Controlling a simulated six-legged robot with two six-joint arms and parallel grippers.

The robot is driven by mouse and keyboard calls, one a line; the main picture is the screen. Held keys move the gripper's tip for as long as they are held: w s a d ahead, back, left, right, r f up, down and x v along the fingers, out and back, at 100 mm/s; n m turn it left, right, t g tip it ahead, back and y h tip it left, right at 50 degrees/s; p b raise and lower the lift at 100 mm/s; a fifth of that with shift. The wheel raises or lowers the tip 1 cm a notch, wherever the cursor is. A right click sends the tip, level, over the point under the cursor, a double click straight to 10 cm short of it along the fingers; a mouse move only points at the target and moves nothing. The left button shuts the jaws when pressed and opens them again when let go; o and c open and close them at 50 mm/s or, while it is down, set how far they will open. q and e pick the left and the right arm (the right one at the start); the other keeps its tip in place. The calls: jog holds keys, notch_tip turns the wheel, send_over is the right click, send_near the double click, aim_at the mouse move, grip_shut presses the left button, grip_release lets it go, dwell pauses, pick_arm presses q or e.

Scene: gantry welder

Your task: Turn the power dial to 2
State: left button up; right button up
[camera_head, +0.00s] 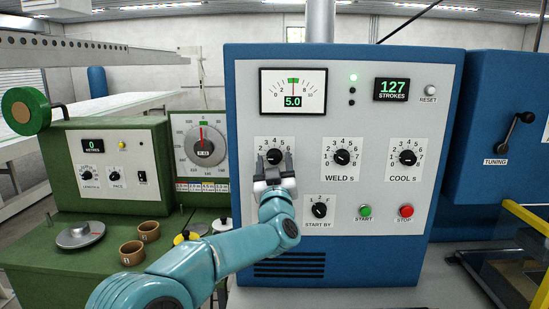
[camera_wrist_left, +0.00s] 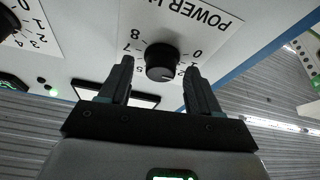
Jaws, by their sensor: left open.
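The power dial (camera_head: 273,157) is a black round knob on a white plate at the left of the blue welder panel. My left gripper (camera_head: 274,166) is in front of it and hides the lower part of its plate in the head view. In the left wrist view, the black knob (camera_wrist_left: 162,61) shows beneath the word POWER, upside down, with numbers around it. The two open fingers stand on either side of the knob, with gaps visible. I cannot clearly tell which number its pointer marks. My right gripper is not in view.
The meter (camera_head: 293,92) above reads 5.0. The weld dial (camera_head: 342,157), cool dial (camera_head: 407,158) and start-by dial (camera_head: 320,210) are nearby, with green start (camera_head: 365,211) and red stop (camera_head: 406,211) buttons. A green machine (camera_head: 110,165) stands at left.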

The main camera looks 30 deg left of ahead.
pick_arm(q)
jog(key=shift+w, duration=0.15)
jog(key=shift+s+a+r, duration=0.1)
jog(key=shift+s, duration=0.15)
jog(key=c, duration=1)
jog(key=shift+c, duration=0.2)
jog(key=shift+m+b, duration=0.3)
jog(key=shift+m, duration=0.3)
jog(key=shift+m+t+h+b, duration=0.3)
jog(key=shift+m+t+h, duration=0.1)
jog(key=shift+m+h, duration=0.4)
jog(key=shift+a+m+t+h+b, duration=0.1)
jog(key=shift+m+t+h+b, duration=0.15)
jog(key=shift+m+h, duration=0.85)
jog(key=shift+m+t+h+b, duration=0.2)
jog(key=shift+m+h, duration=0.1)
jog(key=shift+m, duration=1.6)
